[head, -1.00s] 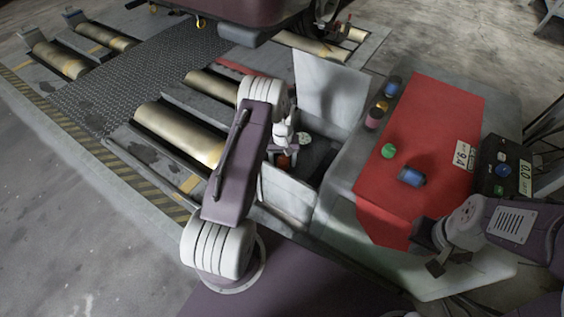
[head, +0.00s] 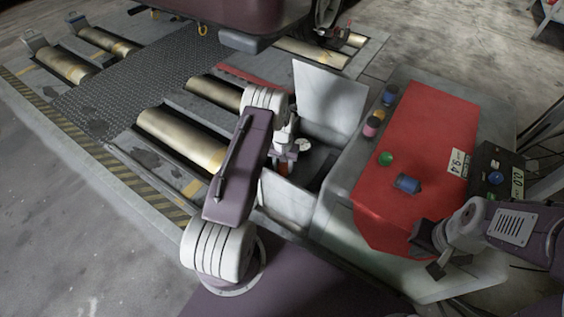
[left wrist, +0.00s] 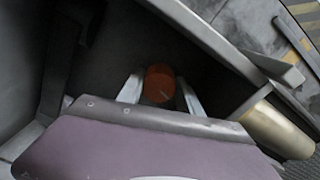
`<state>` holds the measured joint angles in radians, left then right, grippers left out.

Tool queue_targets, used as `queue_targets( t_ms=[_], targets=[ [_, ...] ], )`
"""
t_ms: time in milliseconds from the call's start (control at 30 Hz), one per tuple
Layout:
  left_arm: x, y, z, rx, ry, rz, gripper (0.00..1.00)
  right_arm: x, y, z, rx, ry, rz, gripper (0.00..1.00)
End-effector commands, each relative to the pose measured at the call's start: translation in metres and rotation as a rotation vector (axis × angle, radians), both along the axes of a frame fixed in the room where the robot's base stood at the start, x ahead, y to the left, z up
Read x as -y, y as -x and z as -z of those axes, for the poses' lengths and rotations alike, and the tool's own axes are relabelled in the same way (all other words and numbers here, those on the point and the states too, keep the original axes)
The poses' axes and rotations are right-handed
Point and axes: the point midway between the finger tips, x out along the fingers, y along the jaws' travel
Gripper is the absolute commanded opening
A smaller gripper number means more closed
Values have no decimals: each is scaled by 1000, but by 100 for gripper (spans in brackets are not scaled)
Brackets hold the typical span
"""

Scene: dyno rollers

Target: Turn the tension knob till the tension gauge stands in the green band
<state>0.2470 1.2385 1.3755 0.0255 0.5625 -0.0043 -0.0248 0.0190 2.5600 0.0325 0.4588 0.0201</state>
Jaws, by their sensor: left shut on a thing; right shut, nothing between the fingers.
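The orange-red tension knob (left wrist: 159,84) sits in the dark open pit, between the two pale fingers of my left gripper (left wrist: 160,92) in the left wrist view. In the head view my left gripper (head: 284,158) reaches down into the pit and is shut on the knob, which is mostly hidden there. A small round white gauge (head: 303,145) lies just right of the gripper. Its needle and green band are too small to read. My right gripper (head: 428,254) is shut and empty beside the front of the red-topped cabinet.
Two raised pale flaps (head: 327,97) (head: 287,201) flank the pit closely. Brass rollers (head: 181,138) lie to the left. The cabinet's red top (head: 425,150) carries a green button (head: 386,158), coloured caps and a 9.4 label (head: 456,162). A vehicle (head: 225,20) stands above at the back.

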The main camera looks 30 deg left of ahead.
Motion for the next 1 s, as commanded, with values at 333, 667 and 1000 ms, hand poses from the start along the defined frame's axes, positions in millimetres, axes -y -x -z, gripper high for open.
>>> queue_targets(
  t_ms=[333,667,1000],
  targets=[
    [-1,3,-3,-8,0,284,2,0,1,-27,0,0,0,0],
    [-1,3,-1,-9,1,469,2,0,1,-37,0,0,0,0],
    [0,4,0,-12,3,537,1,0,2,-39,0,0,0,0]
  ],
)
